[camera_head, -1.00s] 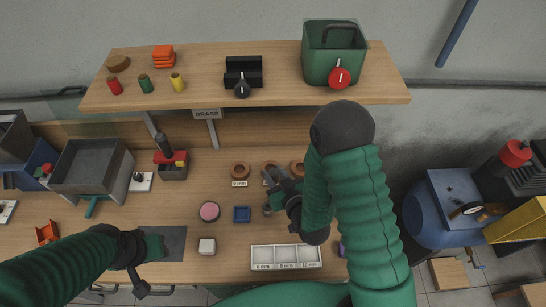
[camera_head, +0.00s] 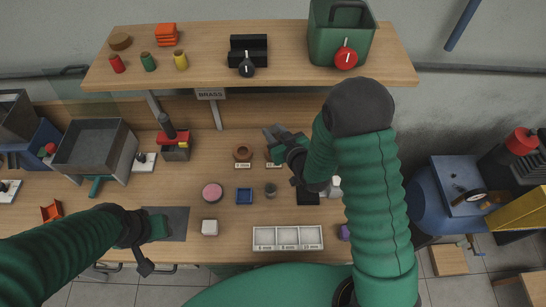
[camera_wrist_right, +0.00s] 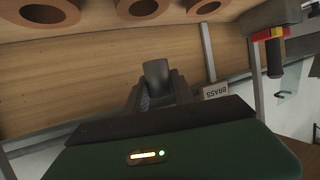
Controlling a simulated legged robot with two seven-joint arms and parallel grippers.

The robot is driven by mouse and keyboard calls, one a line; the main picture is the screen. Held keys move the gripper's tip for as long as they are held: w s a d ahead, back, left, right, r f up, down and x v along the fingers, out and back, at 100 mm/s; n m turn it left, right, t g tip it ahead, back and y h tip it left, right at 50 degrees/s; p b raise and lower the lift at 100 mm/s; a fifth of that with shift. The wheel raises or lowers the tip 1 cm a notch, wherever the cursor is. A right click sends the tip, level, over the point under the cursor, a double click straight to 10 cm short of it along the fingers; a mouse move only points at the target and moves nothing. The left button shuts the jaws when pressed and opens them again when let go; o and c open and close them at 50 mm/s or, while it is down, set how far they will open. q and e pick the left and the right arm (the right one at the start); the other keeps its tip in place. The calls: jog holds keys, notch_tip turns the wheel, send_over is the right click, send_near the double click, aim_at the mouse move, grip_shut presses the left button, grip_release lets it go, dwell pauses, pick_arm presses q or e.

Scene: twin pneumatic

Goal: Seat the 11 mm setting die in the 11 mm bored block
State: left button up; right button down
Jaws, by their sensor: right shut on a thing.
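My right gripper (camera_head: 272,133) is shut on a small grey cylindrical die (camera_wrist_right: 157,73). It holds the die in the air toward the back of the bench. In the right wrist view the die stands out between the fingertips, clear of the round brown bored blocks. One bored block (camera_head: 243,153) shows whole in the head view, with a label in front. A second block (camera_head: 271,156) is partly hidden by my right gripper. The wrist view shows three blocks, one of them at upper left (camera_wrist_right: 50,12). The size labels are too small to read surely. My left gripper (camera_head: 160,226) is over a dark mat; its jaws are unclear.
A three-compartment white tray (camera_head: 288,238) lies in front. A wooden shelf (camera_head: 250,77) overhangs the back.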

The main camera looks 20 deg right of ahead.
pick_arm(q)
jog(key=shift+s+r, duration=0.1)
pick_arm(e)
jog(key=shift+r, duration=0.15)
